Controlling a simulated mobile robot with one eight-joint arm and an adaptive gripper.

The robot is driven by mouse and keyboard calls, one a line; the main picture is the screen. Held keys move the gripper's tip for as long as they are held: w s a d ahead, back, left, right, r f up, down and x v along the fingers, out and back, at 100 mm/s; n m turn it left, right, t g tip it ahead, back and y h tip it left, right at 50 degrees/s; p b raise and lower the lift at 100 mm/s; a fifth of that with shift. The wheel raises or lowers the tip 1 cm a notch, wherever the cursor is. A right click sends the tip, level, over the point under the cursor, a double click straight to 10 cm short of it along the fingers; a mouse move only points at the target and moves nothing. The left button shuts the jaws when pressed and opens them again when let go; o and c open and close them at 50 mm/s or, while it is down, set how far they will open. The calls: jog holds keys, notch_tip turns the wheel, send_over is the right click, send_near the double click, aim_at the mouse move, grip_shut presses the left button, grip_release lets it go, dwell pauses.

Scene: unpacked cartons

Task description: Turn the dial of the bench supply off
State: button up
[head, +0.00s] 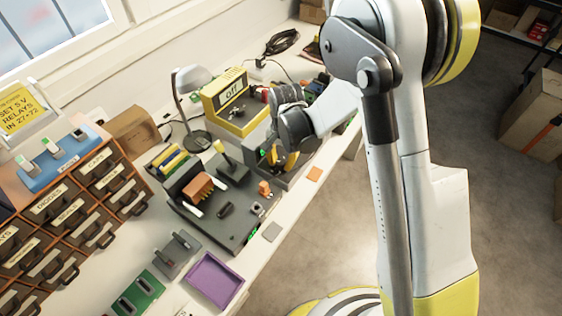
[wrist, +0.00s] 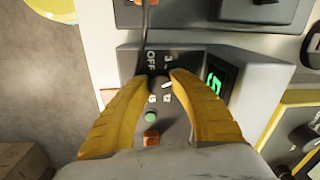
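The bench supply (wrist: 215,58) is a grey box with a dark front panel and a lit green display (wrist: 215,80), partly hidden. In the head view its green display (head: 264,154) shows beside my gripper (head: 285,160). The black dial (wrist: 158,84) sits in the panel, with OFF at its upper left and other numbers around it. Its white mark points to the lower right, away from OFF. My gripper (wrist: 158,78) has its yellow fingertips close together on both sides of the dial, seemingly touching it. A green button (wrist: 151,116) and an orange-red switch (wrist: 151,138) sit beside the dial.
A yellow device (head: 225,100) reading "off" and a desk lamp (head: 190,85) stand behind. A dark board (head: 225,190) with parts and a purple tray (head: 213,280) lie to the left and front. A dark lead (wrist: 145,50) passes close to the left fingertip.

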jog(key=shift+n, duration=0.3)
grip_shut()
jog(key=n+b, duration=0.1)
jog(key=n, duration=0.2)
jog(key=shift+n, duration=0.3)
jog(key=n+b, duration=0.1)
jog(key=n, duration=0.3)
jog(key=shift+n, duration=0.3)
jog(key=n, duration=0.4)
jog(key=shift+d+n+g+b, duration=0.1)
jog(key=shift+n+g+b, duration=0.2)
jog(key=shift+b, duration=0.05)
jog(key=shift+n, duration=2.3)
jog(key=o, duration=1.1)
grip_release()
jog(key=shift+c, duration=0.2)
